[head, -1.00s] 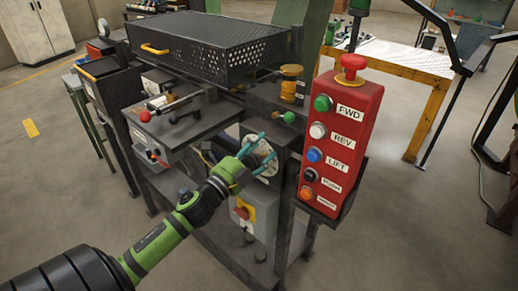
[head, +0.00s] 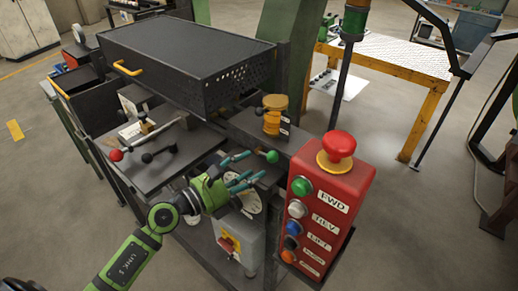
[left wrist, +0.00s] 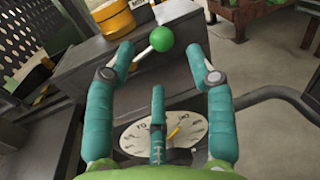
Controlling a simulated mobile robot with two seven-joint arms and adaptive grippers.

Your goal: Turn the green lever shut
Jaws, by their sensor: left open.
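The green lever shows as a green ball knob (head: 272,156) on a short pale rod, at the edge of the dark cabinet below the yellow cylinder. In the left wrist view the green knob (left wrist: 161,39) is ahead, between the tips of my gripper's fingers, and its rod slopes down to the left. My left gripper (head: 243,170) has teal fingers and is open, just left of the knob. In the left wrist view its fingers (left wrist: 165,62) stand apart with nothing held. I cannot tell whether a fingertip touches the knob. My right gripper is not in view.
A red button box (head: 325,205) with a mushroom button stands close on the right. A round dial (head: 247,203) sits below the gripper. A red-knobbed lever (head: 116,155) and a black perforated box (head: 190,60) are left and behind. A yellow-banded cylinder (head: 274,118) stands behind the knob.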

